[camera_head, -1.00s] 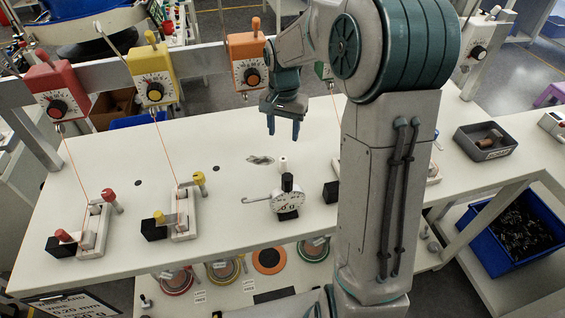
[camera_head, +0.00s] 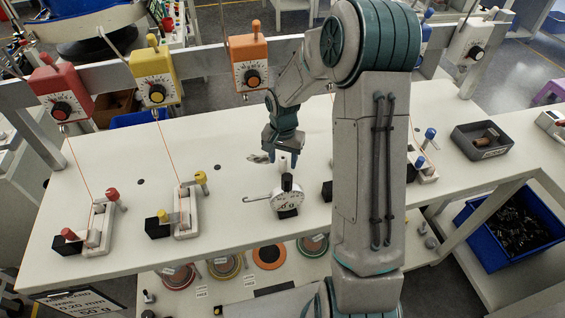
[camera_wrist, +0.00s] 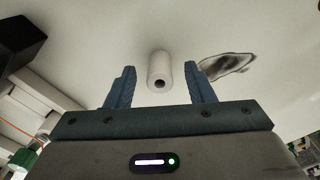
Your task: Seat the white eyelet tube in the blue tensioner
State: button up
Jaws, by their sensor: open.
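The white eyelet tube (camera_wrist: 158,68) stands on the white table; in the wrist view its end with a dark hole faces me. My gripper (camera_head: 284,158) is open just above the table, behind the round dial gauge. In the wrist view its two blue fingers lie either side of the tube, with visible gaps and no clear contact. The blue tensioner (camera_head: 425,32) is on the rail at the back right, mostly hidden behind my arm; only a bit of blue shows.
Red (camera_head: 61,94), yellow (camera_head: 154,76), orange (camera_head: 247,62) and white (camera_head: 472,42) tensioners hang along the rail. The dial gauge (camera_head: 287,201) stands in front of my gripper. A grey bin (camera_head: 484,140) is at the right.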

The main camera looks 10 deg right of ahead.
jog(key=c, duration=1.1)
grip_shut()
jog(key=shift+r, duration=0.15)
